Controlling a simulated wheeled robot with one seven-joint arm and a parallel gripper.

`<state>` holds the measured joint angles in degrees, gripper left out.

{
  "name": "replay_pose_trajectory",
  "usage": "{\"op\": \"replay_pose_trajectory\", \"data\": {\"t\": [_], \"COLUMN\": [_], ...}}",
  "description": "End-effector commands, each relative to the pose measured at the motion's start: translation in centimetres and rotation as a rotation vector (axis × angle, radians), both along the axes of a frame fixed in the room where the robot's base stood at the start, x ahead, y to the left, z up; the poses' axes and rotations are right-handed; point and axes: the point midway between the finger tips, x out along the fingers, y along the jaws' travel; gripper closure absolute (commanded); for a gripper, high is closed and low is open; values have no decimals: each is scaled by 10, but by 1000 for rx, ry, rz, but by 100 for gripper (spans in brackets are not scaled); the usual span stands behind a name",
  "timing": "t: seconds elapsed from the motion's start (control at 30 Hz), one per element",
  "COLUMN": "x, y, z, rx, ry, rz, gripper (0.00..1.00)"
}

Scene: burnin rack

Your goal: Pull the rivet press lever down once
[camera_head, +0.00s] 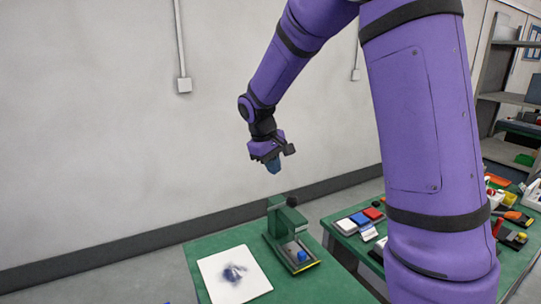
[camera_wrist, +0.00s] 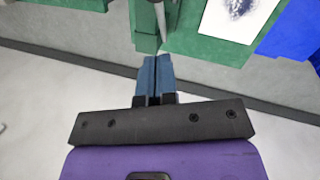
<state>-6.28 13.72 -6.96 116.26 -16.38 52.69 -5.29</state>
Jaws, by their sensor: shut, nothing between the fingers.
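The green rivet press (camera_head: 278,222) stands on a green table in the head view. A dark round knob (camera_head: 291,201), apparently the end of its lever, shows at its top. My gripper (camera_head: 273,168) is above the press and apart from it, pointing down with its blue fingers. In the wrist view my gripper (camera_wrist: 157,74) is shut and empty, its fingers side by side. Beyond the fingertips a green part with a pale grey rod (camera_wrist: 160,25) shows; I cannot tell whether the rod is the lever.
A white sheet with a dark smudge (camera_head: 215,286) lies left of the press on the green table (camera_head: 205,248). A blue round thing (camera_head: 302,256) is at the press's base. A second table (camera_head: 327,225) with coloured boxes stands to the right. A wall is behind.

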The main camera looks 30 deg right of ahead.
Motion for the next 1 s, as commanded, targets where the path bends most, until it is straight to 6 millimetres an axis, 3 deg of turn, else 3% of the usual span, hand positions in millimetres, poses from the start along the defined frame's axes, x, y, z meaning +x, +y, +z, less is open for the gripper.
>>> {"op": "replay_pose_trajectory", "data": {"t": [0.2, 0.4, 1.0], "x": [-4, -22, -28], "y": [-10, -20, -23], "z": [-38, -52, -59], "rx": [1, 0, 0], "ry": [4, 1, -4], "rz": [-2, -1, 0], "gripper": [100, 100, 100]}}
